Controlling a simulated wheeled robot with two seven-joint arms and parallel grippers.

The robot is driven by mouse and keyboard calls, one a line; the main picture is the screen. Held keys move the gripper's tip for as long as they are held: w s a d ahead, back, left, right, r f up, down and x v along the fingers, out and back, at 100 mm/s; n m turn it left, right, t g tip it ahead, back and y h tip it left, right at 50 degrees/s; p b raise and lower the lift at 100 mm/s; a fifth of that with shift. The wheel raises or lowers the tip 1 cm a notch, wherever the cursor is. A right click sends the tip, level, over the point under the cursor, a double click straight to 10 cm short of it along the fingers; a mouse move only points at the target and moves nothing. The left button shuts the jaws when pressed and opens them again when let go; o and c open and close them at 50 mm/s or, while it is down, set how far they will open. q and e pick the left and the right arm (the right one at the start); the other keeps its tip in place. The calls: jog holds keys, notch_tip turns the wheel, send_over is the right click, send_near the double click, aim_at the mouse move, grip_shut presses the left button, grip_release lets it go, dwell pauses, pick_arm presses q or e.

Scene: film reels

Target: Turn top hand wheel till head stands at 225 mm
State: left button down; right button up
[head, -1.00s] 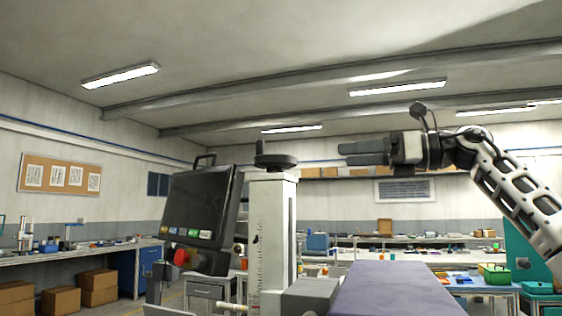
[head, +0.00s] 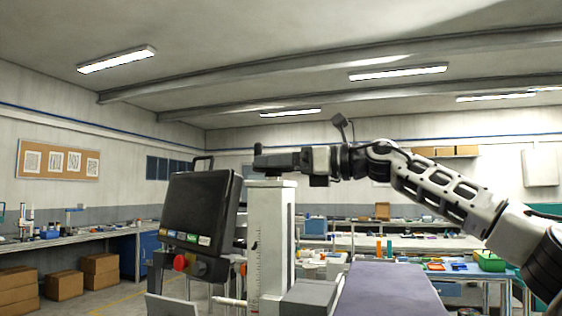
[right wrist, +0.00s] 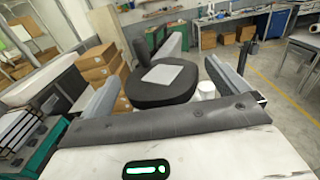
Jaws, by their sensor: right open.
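The dark hand wheel sits on top of the pale column (head: 285,230); in the head view my right gripper (head: 280,160) covers most of it, and its small upright knob (head: 257,150) shows at the left. In the right wrist view the round dark wheel (right wrist: 160,92) lies between my two grey fingers, which are apart on either side of it; contact cannot be told. A vertical scale (head: 256,240) runs down the column, too small to read. The grey head (head: 308,296) is low beside the column. My left gripper is out of view.
A dark control panel (head: 197,212) with a red button (head: 180,262) stands just left of the column. A purple-grey bed (head: 385,292) extends to the right of the column. Benches and cardboard boxes (head: 98,278) stand farther back.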

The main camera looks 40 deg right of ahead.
jog(key=c, duration=1)
jog(key=h+b, duration=0.1)
jog(key=m+b, duration=0.1)
jog(key=b, duration=0.1)
jog(key=shift+s+a+f+t+h, duration=0.15)
jog(key=shift+f+t+h, duration=0.1)
jog(key=shift+t+h, duration=0.15)
jog(key=m+h+b, duration=0.1)
jog(key=b, duration=0.1)
jog(key=m+t+h+b, duration=0.1)
jog(key=h+b, duration=0.1)
jog(key=shift+a+f, duration=0.15)
jog(key=m+h+b, duration=0.1)
jog(key=h+b, duration=0.1)
jog(key=m+h+b, duration=0.3)
jog(key=h+b, duration=0.1)
jog(key=shift+a+m+h, duration=0.3)
jog(key=shift+h, duration=0.1)
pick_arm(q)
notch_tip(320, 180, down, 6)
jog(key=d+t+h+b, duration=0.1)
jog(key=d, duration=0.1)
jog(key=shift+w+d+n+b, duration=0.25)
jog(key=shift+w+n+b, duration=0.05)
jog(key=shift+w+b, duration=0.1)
pick_arm(e)
jog(key=shift+r+m+h, duration=0.25)
jog(key=shift+m+h, duration=0.25)
jog(key=shift+h, duration=0.3)
